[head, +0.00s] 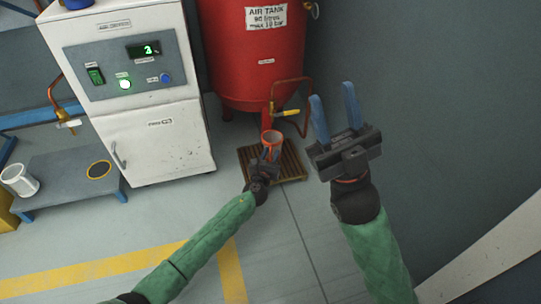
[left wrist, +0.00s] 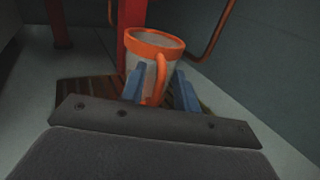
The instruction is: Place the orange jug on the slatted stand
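The jug (head: 271,140), pale grey with an orange rim and handle, stands upright on the brown slatted stand (head: 293,165) below the red tank. In the left wrist view the jug (left wrist: 150,48) shows with its handle towards me, and slats of the stand (left wrist: 85,90) show around its base. My left gripper (head: 269,156) is low at the jug's near side. Its blue fingers (left wrist: 163,85) are on either side of the handle, with a visible gap, so it looks open. My right gripper (head: 335,108) is raised at the right, open and empty.
The red air tank (head: 255,60) stands behind the stand, with a copper pipe and yellow-handled valve (head: 290,113) close to the jug's right. A white cabinet (head: 150,130) is to the left. A low grey bench (head: 65,180) holds a white mug (head: 20,180).

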